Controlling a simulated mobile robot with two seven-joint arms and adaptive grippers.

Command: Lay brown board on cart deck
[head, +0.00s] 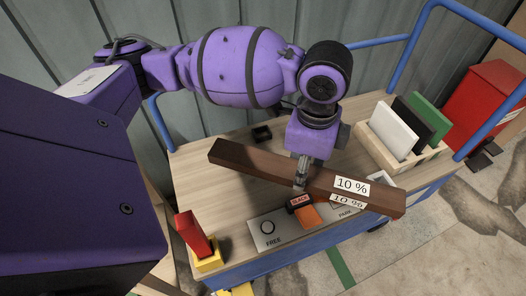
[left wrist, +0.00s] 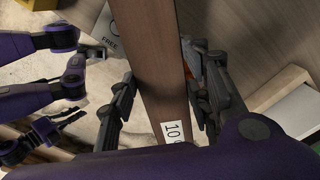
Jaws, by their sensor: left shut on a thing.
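The long brown board (head: 254,165) has "10 %" labels near its right end. It lies slantwise over the cart deck (head: 200,172), and its right end reaches past the deck's front edge. My left gripper (head: 301,180) comes down from above and is shut across the board's middle. In the left wrist view the board (left wrist: 163,60) runs between the two fingers (left wrist: 160,105). I cannot tell whether its underside touches the deck. In the left wrist view, purple and black gripper parts, apparently my right gripper (left wrist: 85,88), show at the left; their opening is unclear.
A red block in a yellow holder (head: 208,262) stands at the deck's front left. A "FREE" plate (head: 267,229) and a black-and-orange piece (head: 305,212) lie by the board. A rack (head: 417,160) holds white, black and green panels. Blue rails (head: 398,62) edge the cart. A red bin (head: 490,95) stands right.

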